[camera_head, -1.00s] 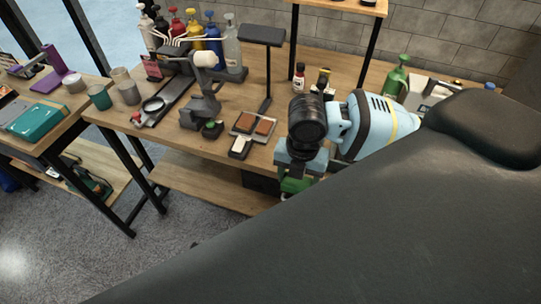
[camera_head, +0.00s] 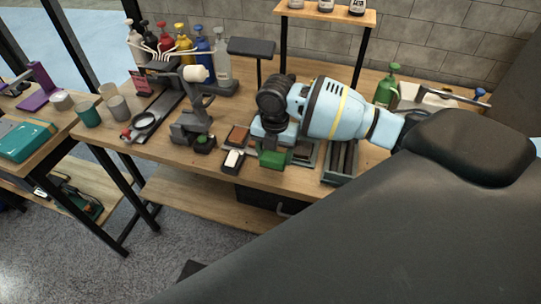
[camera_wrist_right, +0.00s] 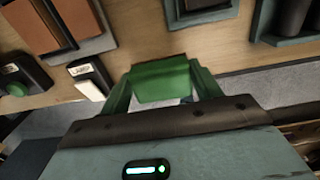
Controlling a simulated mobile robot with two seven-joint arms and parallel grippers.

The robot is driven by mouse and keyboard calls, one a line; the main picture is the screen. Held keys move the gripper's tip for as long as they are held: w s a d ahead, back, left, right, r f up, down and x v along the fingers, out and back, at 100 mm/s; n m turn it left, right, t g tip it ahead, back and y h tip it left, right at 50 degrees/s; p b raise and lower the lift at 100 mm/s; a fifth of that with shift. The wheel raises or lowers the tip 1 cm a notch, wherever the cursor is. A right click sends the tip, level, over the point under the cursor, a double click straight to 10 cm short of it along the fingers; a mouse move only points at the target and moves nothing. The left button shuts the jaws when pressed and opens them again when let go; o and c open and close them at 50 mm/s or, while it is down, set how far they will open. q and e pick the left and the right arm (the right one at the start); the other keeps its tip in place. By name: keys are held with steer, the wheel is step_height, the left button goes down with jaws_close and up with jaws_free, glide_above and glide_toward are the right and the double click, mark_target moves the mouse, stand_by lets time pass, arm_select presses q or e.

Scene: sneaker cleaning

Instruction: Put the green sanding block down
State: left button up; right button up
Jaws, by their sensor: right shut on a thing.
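The green sanding block (camera_head: 272,155) is held at the end of my right gripper (camera_head: 273,142), at the front edge of the workbench. In the right wrist view the block (camera_wrist_right: 163,82) sits between the two green fingers of that gripper, which are shut on it. A small grey-green tray (camera_head: 304,153) lies on the bench just right of the gripper, partly hidden by it. The tray also shows at the top middle of the right wrist view (camera_wrist_right: 203,14), beyond the block. The block's underside is hidden. My left gripper is not in view.
A brown block tray (camera_head: 237,138) and a white-topped labelled block (camera_head: 234,160) lie left of the gripper. A tray with dark bars (camera_head: 340,163) lies to the right. A black lamp-like stand (camera_head: 251,47) and a green bottle (camera_head: 386,86) stand behind.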

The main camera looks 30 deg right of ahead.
mark_target(272, 157)
steer(key=shift+w+d, duration=0.2)
steer(key=shift+w, duration=0.65)
steer(key=shift+w+f, duration=0.2)
steer(key=shift+f, duration=1.6)
steer(key=shift+f, duration=0.15)
steer(key=o, duration=1)
steer(key=shift+c, duration=0.2)
